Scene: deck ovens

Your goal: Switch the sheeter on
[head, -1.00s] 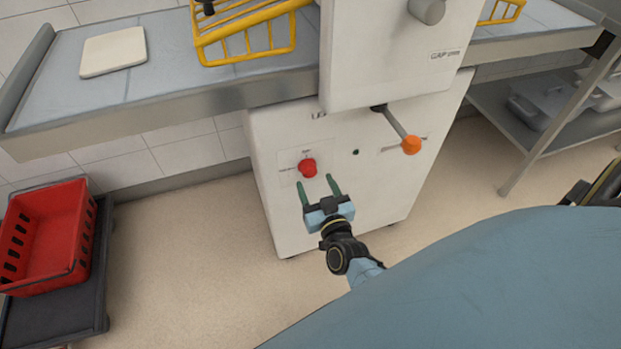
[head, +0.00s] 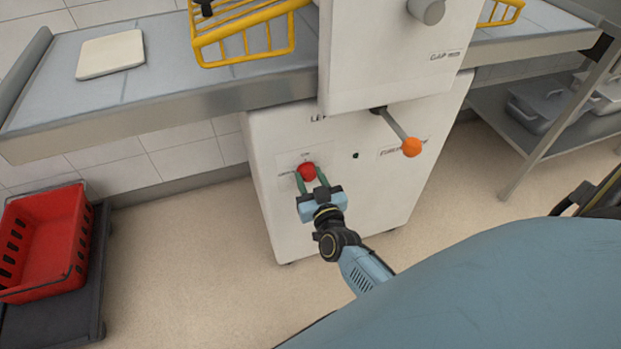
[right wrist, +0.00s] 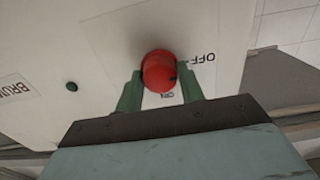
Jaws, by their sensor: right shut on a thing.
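The sheeter (head: 380,190) is a white cabinet with a belt bed. Its red switch knob (head: 307,171) sits on a labelled plate on the lower front. In the right wrist view the knob (right wrist: 159,72) stands between the green fingers, with the labels OFF and ON beside it. My right gripper (head: 311,180) is at the knob, one finger on each side, shut on it. The gripper also shows in the right wrist view (right wrist: 160,90). The knob's exact pointing direction is hard to tell. My left gripper is out of view.
An orange-tipped lever (head: 411,147) sticks out right of the knob, and a small dark green button (head: 355,155) lies between. A yellow wire guard (head: 245,40) and a dough slab (head: 111,54) are on the bed. A red crate (head: 42,245) stands on a dark dolly at left.

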